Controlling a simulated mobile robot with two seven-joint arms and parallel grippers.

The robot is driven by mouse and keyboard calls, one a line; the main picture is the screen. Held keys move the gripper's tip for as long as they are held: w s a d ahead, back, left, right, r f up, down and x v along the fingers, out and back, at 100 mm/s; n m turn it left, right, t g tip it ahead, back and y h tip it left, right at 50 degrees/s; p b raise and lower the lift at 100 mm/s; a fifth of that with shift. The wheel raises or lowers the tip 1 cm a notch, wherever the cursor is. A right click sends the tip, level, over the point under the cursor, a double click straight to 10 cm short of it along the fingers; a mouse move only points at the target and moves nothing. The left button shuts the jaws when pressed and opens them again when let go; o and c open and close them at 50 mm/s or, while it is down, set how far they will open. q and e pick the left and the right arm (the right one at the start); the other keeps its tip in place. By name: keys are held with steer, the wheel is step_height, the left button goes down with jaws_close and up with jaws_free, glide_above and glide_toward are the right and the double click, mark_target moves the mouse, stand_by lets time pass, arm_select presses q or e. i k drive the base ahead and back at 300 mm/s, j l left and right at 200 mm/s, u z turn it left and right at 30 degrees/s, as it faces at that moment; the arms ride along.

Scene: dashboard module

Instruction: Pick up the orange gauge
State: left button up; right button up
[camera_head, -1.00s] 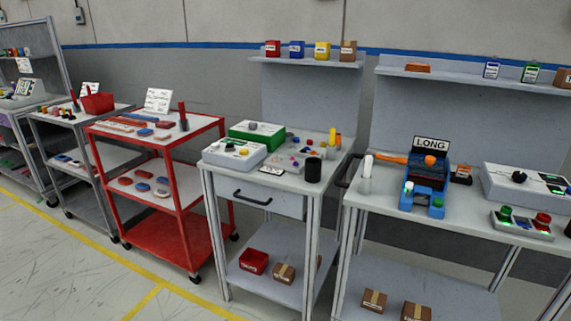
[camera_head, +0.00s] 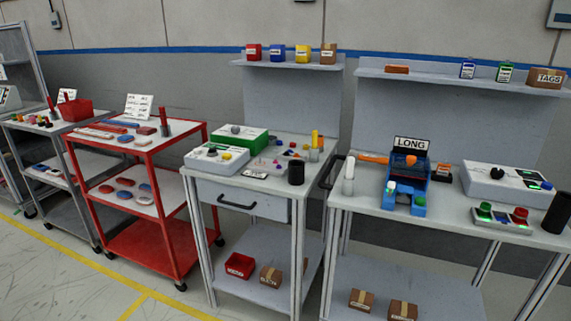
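Several orange things show at the right-hand bench (camera_head: 455,214), and I cannot tell for sure which is the gauge. A long orange piece (camera_head: 374,158) lies behind the white bottle, left of the blue fixture (camera_head: 405,190) with the "LONG" sign. A rounded orange part (camera_head: 411,161) sits on that fixture. A small black and orange item (camera_head: 441,173) stands just right of it. An orange-brown block (camera_head: 397,69) lies on the shelf above. Neither of my grippers is in view.
A white box (camera_head: 507,184) and a button panel (camera_head: 502,216) are on the bench's right side, near a black cylinder (camera_head: 556,212). A white bottle (camera_head: 348,178) stands at its left end. A drawer bench (camera_head: 225,180) and a red cart (camera_head: 150,143) stand left. Floor in front is clear.

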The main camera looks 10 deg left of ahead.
mark_target(320, 137)
steer(key=j+z, duration=0.1)
steer(key=z, duration=0.35)
steer(key=j+z, duration=0.1)
steer(key=z, duration=0.35)
steer(key=j+z, duration=0.1)
steer(key=z, duration=0.3)
steer(key=j+z, duration=0.3)
steer(key=k+j+z, duration=0.15)
steer(key=j+z, duration=0.15)
steer(key=k+j+z, duration=0.15)
steer(key=j, duration=0.25)
steer(key=k+j+z, duration=0.15)
steer(key=j, duration=0.2)
